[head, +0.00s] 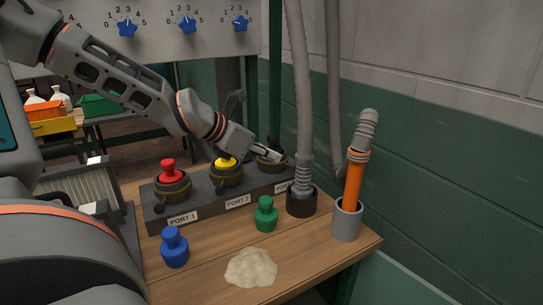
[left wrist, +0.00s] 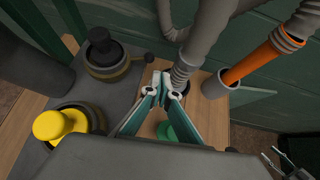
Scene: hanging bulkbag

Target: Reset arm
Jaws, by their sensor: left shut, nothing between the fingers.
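My left arm reaches in from the left in the head view. My left gripper (head: 268,153) is above the right end of the port block (head: 210,200), in front of the third port, which it partly hides. In the left wrist view its fingertips (left wrist: 163,84) are together with nothing between them, above the table beside the grey hose. The third port holds a black plug (left wrist: 103,46), apart from the fingers. A green plug (head: 265,214) stands on the table; the fingers partly cover it in the left wrist view (left wrist: 167,131).
A red plug (head: 168,172) and a yellow plug (head: 225,171) sit in ports 1 and 2. A blue plug (head: 174,247) and a pale powder heap (head: 251,268) are on the table. A grey hose (head: 302,100) and an orange-sleeved hose (head: 354,180) stand in holders at the right.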

